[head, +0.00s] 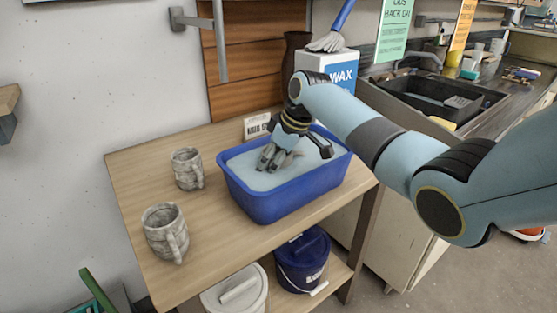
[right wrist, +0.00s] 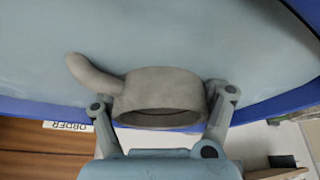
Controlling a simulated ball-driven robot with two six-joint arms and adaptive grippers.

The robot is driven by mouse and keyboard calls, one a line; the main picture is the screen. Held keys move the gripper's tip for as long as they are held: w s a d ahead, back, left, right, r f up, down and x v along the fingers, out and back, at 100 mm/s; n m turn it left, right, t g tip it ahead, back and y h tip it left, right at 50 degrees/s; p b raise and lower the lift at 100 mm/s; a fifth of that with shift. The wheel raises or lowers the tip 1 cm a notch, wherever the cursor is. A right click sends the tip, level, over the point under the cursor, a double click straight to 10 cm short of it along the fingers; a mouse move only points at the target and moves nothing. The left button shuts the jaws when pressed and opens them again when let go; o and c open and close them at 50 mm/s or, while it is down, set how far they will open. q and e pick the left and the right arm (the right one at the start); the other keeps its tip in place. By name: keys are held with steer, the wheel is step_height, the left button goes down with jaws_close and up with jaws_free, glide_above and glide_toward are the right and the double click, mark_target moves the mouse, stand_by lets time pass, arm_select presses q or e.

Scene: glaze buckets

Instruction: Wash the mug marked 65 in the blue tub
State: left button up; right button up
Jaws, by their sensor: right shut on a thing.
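The blue tub (head: 270,205) stands on the wooden table and holds pale blue liquid (head: 243,168). My right gripper (head: 280,158) reaches down into the tub from above. In the right wrist view its two fingers are shut on a grey-brown mug (right wrist: 160,88), one on each side. The mug's open rim faces the gripper, its handle points left, and its far end meets the liquid. No number shows on it. Two grey mottled mugs stand upright left of the tub, one farther back (head: 186,168) and one nearer (head: 163,232). Their marks cannot be read. My left gripper is not in view.
A small lettered sign (head: 257,126) stands behind the tub. A white and blue wax box (head: 340,72) and a dark vase (head: 293,58) are beyond it. Buckets, one dark blue (head: 303,262) and one white (head: 236,292), stand on the lower shelf. The table's front middle is clear.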

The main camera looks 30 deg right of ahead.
steer(key=shift+d, duration=0.1)
steer(key=shift+d, duration=1.1)
steer(key=shift+a, duration=0.15)
steer(key=shift+a+p, duration=0.6)
steer(key=shift+a, duration=0.5)
steer(key=shift+d, duration=0.1)
steer(key=shift+d, duration=1.15)
steer(key=shift+a, duration=0.1)
